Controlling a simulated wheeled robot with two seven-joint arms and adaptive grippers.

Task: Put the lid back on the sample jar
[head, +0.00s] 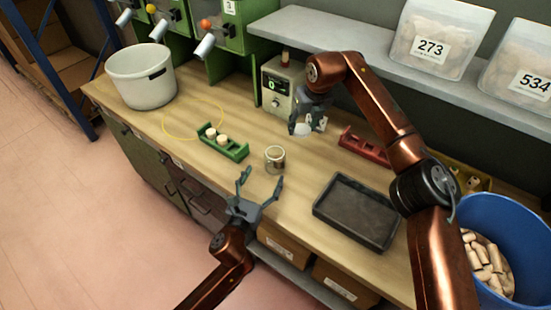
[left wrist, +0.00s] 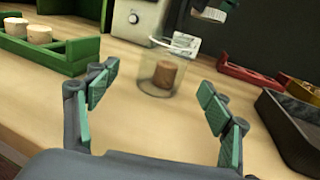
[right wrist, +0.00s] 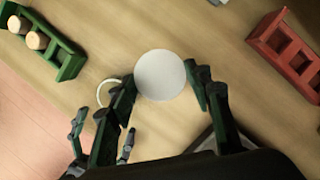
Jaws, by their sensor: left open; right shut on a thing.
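The sample jar (head: 275,158) is a small clear open jar standing upright on the table. It holds a brown cork (left wrist: 169,73), and the jar shows in the left wrist view (left wrist: 150,86). My left gripper (head: 261,181) is open and empty, in front of the jar and apart from it. My right gripper (head: 307,128) is shut on the lid (right wrist: 160,75), a round white disc seen face-on between the fingers. It holds the lid above the table, behind and right of the jar. In the right wrist view the jar's rim (right wrist: 102,88) is partly hidden by a finger.
A green rack (head: 224,145) with two corks stands left of the jar. A red rack (head: 362,149) and a dark tray (head: 357,211) lie to the right. A grey device (head: 281,88) stands behind. A white pot (head: 141,80) and a blue bin of corks (head: 510,225) are farther out.

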